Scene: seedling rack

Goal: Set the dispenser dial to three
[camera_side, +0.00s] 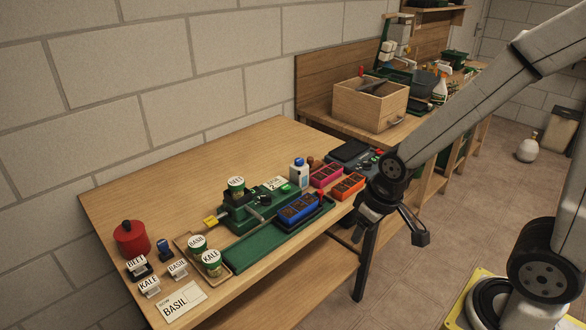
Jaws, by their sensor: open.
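The green dispenser (240,216) stands on the wooden bench, with a jar labelled BEET (236,187) on top. A small card (276,184) with writing stands at its back right; its text is too small to read surely. The dial and its setting cannot be made out at this size. My gripper (391,235) is open and empty, off the bench's right edge and apart from the dispenser.
A blue seedling tray (299,208) sits by the dispenser on a green track (250,250). Pink (326,175) and orange (348,186) trays and a white bottle (298,172) stand to the right. BASIL (197,244) and KALE (211,262) jars and a red pot (131,239) are left.

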